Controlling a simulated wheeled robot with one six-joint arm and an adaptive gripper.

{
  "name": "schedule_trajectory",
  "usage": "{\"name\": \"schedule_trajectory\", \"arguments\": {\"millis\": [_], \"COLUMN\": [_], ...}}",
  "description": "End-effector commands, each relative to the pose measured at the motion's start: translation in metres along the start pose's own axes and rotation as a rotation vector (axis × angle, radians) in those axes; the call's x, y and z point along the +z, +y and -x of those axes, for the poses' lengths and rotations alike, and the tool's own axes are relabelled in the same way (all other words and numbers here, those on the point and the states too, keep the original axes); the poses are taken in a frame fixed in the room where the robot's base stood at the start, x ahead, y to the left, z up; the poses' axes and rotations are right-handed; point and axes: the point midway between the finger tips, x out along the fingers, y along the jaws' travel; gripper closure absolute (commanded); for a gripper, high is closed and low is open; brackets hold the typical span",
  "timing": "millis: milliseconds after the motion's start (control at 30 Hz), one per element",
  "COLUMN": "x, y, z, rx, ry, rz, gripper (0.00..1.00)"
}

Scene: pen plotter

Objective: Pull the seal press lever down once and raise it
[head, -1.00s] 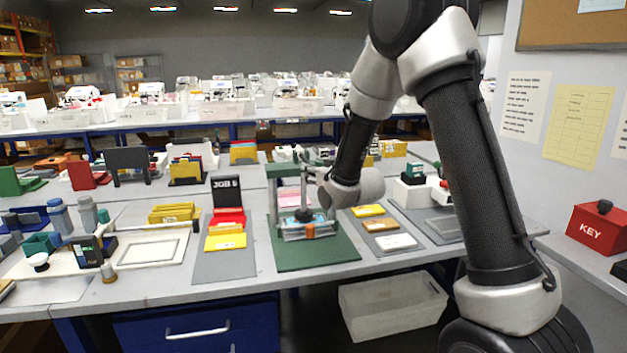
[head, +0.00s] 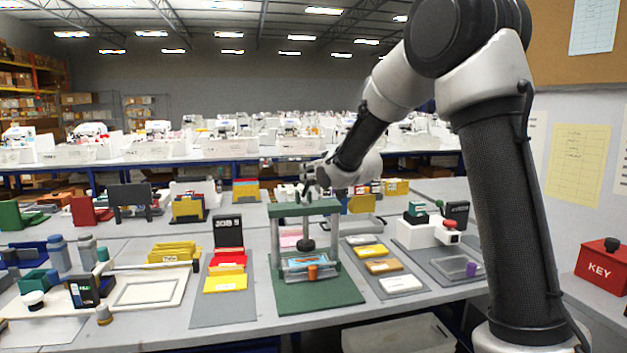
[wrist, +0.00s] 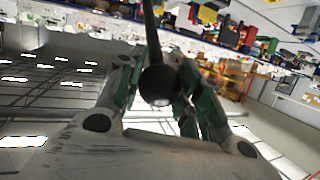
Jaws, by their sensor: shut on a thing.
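The seal press is a green frame (head: 333,232) on a green base (head: 318,297) near the front of the table. A dark round plunger (head: 307,245) hangs under its crossbar, above a plate with a blue and orange card (head: 306,262). My gripper (head: 309,184) is above the crossbar at the press's back. In the wrist view, the green-padded fingers stand on both sides of a dark round knob (wrist: 160,84) on the lever's thin rod (wrist: 151,38), and are shut on it. In the head view the lever is small and partly hidden by my gripper.
Left of the press is a grey mat with a JOB sign (head: 228,232) and yellow cards. Right of it a grey mat holds several small cards (head: 383,267). A white stand with a teal stamp (head: 417,212) is farther right. A red KEY box (head: 603,268) stands at the far right.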

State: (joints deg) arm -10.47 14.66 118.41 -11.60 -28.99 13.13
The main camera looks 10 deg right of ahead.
Motion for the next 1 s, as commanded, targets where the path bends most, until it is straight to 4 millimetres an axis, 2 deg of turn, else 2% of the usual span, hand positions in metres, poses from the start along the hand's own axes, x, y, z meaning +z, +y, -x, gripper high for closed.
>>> {"name": "schedule_trajectory", "arguments": {"millis": [467, 500, 600, 900, 1000], "x": [-0.0051, -0.0051, -0.0045, -0.003, -0.0036], "y": [0.0005, 0.0004, 0.0004, 0.0003, 0.0004], "z": [-0.0011, -0.0011, -0.0011, -0.0005, 0.0058], "rx": [0.0, 0.0, 0.0, 0.0, 0.0], "ry": [0.006, 0.006, 0.005, 0.002, 0.002], "rz": [0.001, 0.001, 0.001, 0.001, 0.001], "gripper": [1.0, 0.58, 0.43, 0.43, 0.43]}}
